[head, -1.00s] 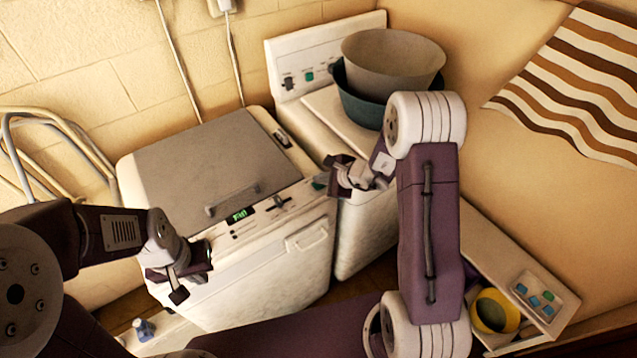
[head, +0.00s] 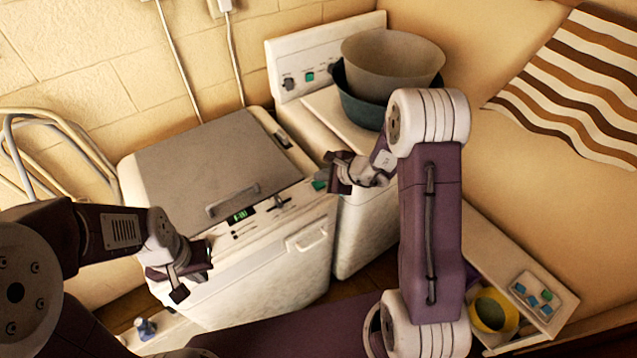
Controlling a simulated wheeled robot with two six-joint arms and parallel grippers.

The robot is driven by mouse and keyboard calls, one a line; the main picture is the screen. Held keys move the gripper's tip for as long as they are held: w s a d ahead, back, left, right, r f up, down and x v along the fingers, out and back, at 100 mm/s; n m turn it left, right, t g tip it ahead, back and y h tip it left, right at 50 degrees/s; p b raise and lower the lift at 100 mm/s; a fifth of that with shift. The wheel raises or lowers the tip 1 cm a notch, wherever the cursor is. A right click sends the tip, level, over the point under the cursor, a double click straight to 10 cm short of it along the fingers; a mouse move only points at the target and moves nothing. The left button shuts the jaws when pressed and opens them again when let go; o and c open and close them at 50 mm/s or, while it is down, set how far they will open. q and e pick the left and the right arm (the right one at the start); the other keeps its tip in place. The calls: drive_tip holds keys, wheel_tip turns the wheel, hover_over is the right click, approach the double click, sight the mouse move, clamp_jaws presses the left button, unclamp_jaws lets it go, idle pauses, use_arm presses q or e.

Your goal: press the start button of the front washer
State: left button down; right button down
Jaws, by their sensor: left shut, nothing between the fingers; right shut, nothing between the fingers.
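The front washer (head: 270,262) is a white machine with a grey lid (head: 190,160) and a control strip along its front top edge. The strip has a lit green display (head: 240,215), a slider or knob (head: 279,202) and a green button (head: 319,185) at its right end. My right gripper (head: 334,176) is shut and empty, just right of the green button; a small gap seems to show between them, though contact is hard to judge. My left gripper (head: 193,284) is shut and empty in front of the washer's left front side.
A second white machine (head: 325,65) with a raised back panel stands behind right, bearing nested grey (head: 392,60) and teal (head: 360,108) tubs. A drawer or shelf with a yellow bowl (head: 494,310) is at lower right. A folding frame (head: 50,135) leans at left.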

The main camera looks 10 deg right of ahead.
sight(321, 185)
drive_tip(key=shift+r+p, duration=1.65)
drive_tip(key=shift+r, duration=0.9)
